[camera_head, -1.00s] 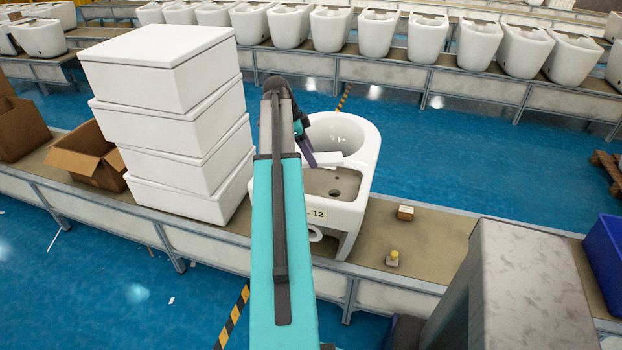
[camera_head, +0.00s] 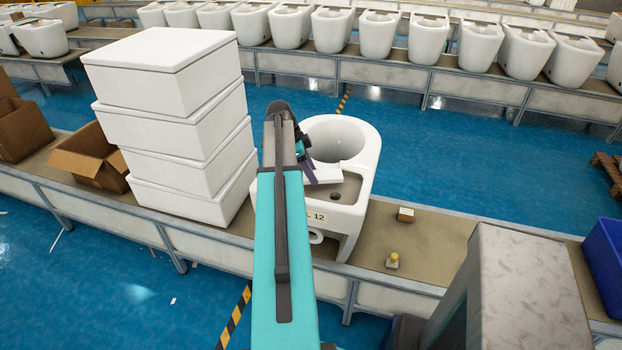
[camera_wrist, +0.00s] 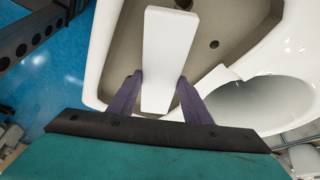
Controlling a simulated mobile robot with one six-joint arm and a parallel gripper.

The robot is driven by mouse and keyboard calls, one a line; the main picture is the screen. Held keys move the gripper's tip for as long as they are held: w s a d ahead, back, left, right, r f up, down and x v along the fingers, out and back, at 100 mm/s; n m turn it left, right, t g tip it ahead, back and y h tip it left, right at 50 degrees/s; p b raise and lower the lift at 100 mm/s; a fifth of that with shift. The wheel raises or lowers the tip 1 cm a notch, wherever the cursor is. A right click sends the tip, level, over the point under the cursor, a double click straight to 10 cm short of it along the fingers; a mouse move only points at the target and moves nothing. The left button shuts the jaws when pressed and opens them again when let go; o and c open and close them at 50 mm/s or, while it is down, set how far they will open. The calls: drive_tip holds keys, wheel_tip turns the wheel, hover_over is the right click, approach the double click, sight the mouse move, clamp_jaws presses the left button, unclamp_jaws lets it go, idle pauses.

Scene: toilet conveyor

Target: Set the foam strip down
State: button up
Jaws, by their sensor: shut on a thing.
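The foam strip (camera_wrist: 166,50) is a long, flat white piece. In the wrist view it lies between the two purple fingers of my gripper (camera_wrist: 158,78), which is shut on it. Its far end reaches over the brown recessed deck of a white toilet (camera_head: 372,165). In the head view my gripper (camera_head: 310,178) is over that deck, partly hidden by my arm. A white flat piece (camera_head: 329,172) shows beside the fingers there; I cannot tell whether it is the held strip. Whether the strip touches the deck is unclear.
The toilet stands on a conveyor (camera_head: 430,237), its round bowl (camera_wrist: 262,100) open behind the deck. Tall stacked white boxes (camera_head: 175,120) stand close on the left.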

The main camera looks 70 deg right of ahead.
drive_tip(key=shift+f+p, duration=0.55)
drive_tip(key=shift+f, duration=1.2)
drive_tip(key=shift+f, duration=0.1)
drive_tip(key=o, duration=1)
drive_tip(key=shift+o, duration=0.2)
drive_tip(key=shift+r, duration=0.2)
drive_tip(key=shift+b+v, duration=1.6)
drive_tip(key=shift+v, duration=4.35)
drive_tip(key=shift+w+r, duration=0.1)
